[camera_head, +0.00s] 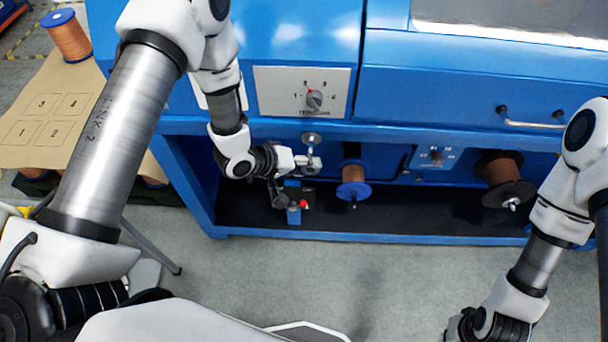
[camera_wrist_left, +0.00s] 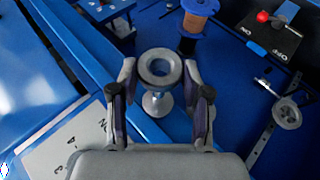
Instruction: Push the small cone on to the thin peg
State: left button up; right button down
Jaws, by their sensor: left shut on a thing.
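The small cone (camera_wrist_left: 160,68) is a grey, round piece with a hole in its middle, seen in the left wrist view. My left gripper (camera_wrist_left: 160,76) is shut on it, with one finger on each side. A shiny metal stem with a flared foot (camera_wrist_left: 157,104) shows just below the cone; I cannot tell whether it is the thin peg or part of the cone. In the head view my left gripper (camera_head: 309,160) is at the opening of the blue machine, near a round metal piece (camera_head: 312,138). My right arm reaches the bottom edge; its fingers are out of sight.
A copper spool (camera_head: 353,180) hangs right of my left gripper, and a darker spool (camera_head: 504,174) farther right. A switch box with a red lever (camera_head: 303,204) stands below the gripper.

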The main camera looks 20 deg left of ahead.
pick_arm(q)
jog(key=shift+w+a, duration=0.1)
jog(key=shift+w, duration=0.15)
jog(key=shift+w+a, duration=0.1)
jog(key=shift+w, duration=0.05)
dwell(0.6)
jog(key=shift+r+p, duration=0.1)
jog(key=shift+p, duration=0.3)
jog(key=shift+w, duration=0.2)
dwell(0.5)
jog(key=shift+w+a, duration=0.2)
jog(key=shift+w, duration=0.45)
jog(key=shift+w+a, duration=0.2)
jog(key=shift+w, duration=0.45)
jog(key=shift+w, duration=0.1)
jog(key=shift+w+a, duration=0.2)
jog(key=shift+w, duration=0.45)
jog(key=shift+w+a, duration=0.2)
jog(key=shift+w, duration=0.45)
